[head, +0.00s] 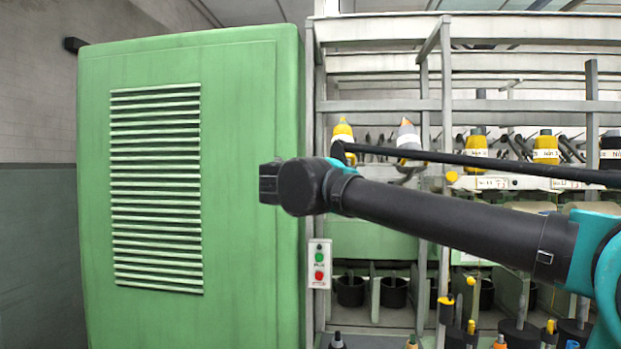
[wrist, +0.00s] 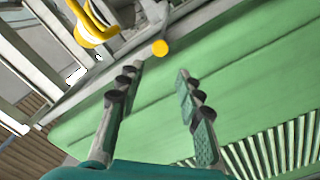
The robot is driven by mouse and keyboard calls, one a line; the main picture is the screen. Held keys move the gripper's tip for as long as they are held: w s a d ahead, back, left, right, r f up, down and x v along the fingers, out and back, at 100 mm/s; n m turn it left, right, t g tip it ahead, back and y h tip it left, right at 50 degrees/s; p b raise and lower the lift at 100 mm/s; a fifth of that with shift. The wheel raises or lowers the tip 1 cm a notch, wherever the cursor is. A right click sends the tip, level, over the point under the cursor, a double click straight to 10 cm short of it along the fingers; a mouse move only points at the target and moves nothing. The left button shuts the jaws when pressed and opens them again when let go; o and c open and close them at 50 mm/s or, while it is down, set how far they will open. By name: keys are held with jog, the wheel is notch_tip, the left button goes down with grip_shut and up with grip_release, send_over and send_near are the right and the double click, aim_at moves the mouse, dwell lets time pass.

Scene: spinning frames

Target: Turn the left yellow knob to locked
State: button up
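A small round yellow knob (head: 452,177) shows at the left end of a white rail in the head view, right of my arm's end. A round yellow knob (wrist: 160,47) also shows in the wrist view, beyond my fingertips and apart from them; I cannot tell for sure that it is the same one. Another small yellow disc (head: 471,281) sits lower down in the head view. My gripper (wrist: 159,70) is open and empty, its two fingers apart over the green surface. In the head view the arm's dark end is in front of the green cabinet's right edge, and the fingers are not clear.
The large green cabinet (head: 240,120) with slatted vents fills the left. A switch box (head: 319,264) with green and red buttons is beside it. Metal frame posts (head: 446,100), yellow-topped bobbins (head: 477,143) and black pots (head: 350,290) crowd the right.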

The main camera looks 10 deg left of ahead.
jog(key=w, duration=1.5)
jog(key=shift+d, duration=0.25)
grip_shut()
